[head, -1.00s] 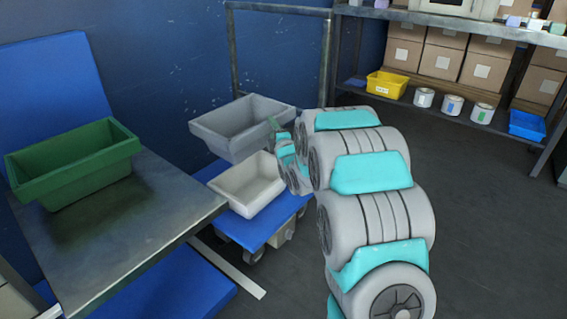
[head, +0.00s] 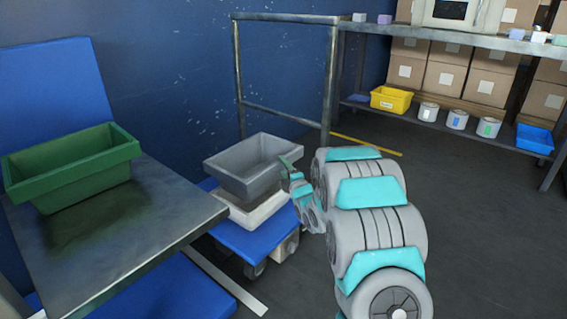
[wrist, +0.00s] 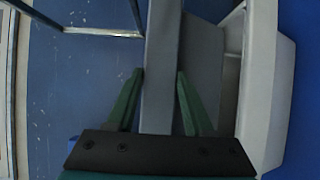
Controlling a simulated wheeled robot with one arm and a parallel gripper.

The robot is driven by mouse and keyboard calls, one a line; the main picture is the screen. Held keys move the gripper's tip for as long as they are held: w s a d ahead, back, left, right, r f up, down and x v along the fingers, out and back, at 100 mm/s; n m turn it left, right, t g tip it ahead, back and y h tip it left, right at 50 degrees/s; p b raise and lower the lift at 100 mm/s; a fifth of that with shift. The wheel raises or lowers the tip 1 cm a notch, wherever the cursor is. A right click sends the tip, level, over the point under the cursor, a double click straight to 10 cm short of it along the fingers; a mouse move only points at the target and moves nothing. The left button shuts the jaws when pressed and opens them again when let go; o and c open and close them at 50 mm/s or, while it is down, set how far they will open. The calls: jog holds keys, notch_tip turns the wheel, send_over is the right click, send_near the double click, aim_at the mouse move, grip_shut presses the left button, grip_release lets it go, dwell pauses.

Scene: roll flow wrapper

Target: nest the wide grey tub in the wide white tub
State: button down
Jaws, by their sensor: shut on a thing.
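The wide grey tub (head: 252,172) is over the wide white tub (head: 262,212) in the head view and hides most of it. Whether the grey tub is partly inside the white one or just above it, I cannot tell. The white tub stands on a blue cart. My gripper (head: 289,170) is at the grey tub's right end, shut on its rim. In the wrist view the green fingers of my gripper (wrist: 158,98) sit on both sides of the grey tub's wall (wrist: 202,70). The white tub (wrist: 262,90) shows beside it at the right.
The blue cart (head: 238,240) stands beside a metal table (head: 120,245) with a green tub (head: 75,170). A metal rail frame (head: 290,112) stands behind. A shelf with boxes, a yellow bin (head: 391,100) and a blue bin (head: 534,139) is at the back right. Floor at right is clear.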

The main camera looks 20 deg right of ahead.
jog(key=shift+f+b, duration=1)
jog(key=shift+f, duration=2.9)
jog(key=shift+c, duration=1.5)
grip_release()
jog(key=shift+o, duration=0.5)
jog(key=shift+f, duration=0.1)
jog(key=shift+f, duration=0.15)
jog(key=shift+s, duration=0.2)
